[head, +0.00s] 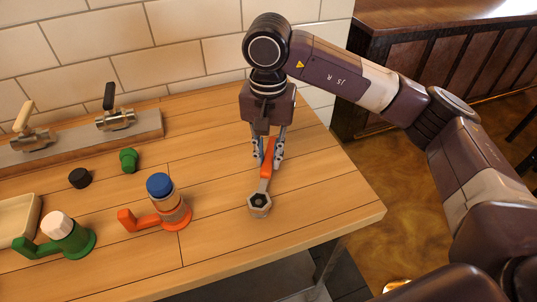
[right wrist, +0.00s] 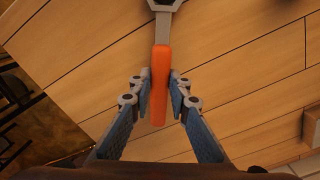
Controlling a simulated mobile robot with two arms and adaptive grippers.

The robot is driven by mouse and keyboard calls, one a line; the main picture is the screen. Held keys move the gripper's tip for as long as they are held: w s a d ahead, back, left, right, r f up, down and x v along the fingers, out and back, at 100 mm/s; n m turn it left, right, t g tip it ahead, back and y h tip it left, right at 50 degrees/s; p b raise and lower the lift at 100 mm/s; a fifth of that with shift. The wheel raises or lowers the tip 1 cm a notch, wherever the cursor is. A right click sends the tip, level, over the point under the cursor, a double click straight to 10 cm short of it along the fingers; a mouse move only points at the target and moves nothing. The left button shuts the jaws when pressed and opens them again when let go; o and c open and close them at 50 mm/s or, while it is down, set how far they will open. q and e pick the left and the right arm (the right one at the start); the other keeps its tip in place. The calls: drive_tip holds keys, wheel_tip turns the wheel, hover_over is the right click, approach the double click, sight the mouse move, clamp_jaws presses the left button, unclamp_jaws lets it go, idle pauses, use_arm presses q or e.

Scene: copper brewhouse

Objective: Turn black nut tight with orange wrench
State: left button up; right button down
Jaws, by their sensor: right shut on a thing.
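The orange wrench (head: 266,163) has an orange handle and a grey metal head. My right gripper (head: 268,155) is shut on the handle, with one finger on each side. In the right wrist view the handle (right wrist: 160,85) stands between the fingertips of the gripper (right wrist: 160,90). The wrench head lies around the black nut (head: 259,201), which shows as a dark hexagon on a short round metal post near the table's front right. How well the head is seated on the nut is hard to tell. My left gripper is not in view.
On the wooden table (head: 225,240), left of the wrench, stand an orange-handled fitting with a blue cap (head: 160,184) and a green-handled one with a white cap (head: 57,224). A black cap (head: 79,178), a green part (head: 128,160) and two valves stand further back. The table edge is close right.

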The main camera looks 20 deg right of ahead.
idle(0.4)
drive_tip(key=shift+b, duration=0.3)
drive_tip(key=shift+b, duration=0.3)
idle(0.3)
drive_tip(key=shift+f+b, duration=0.3)
drive_tip(key=shift+b, duration=0.15)
idle(0.4)
idle(0.4)
idle(0.6)
drive_tip(key=shift+f+b, duration=0.2)
drive_tip(key=shift+b, duration=0.35)
drive_tip(key=shift+r, duration=1.25)
idle(1.4)
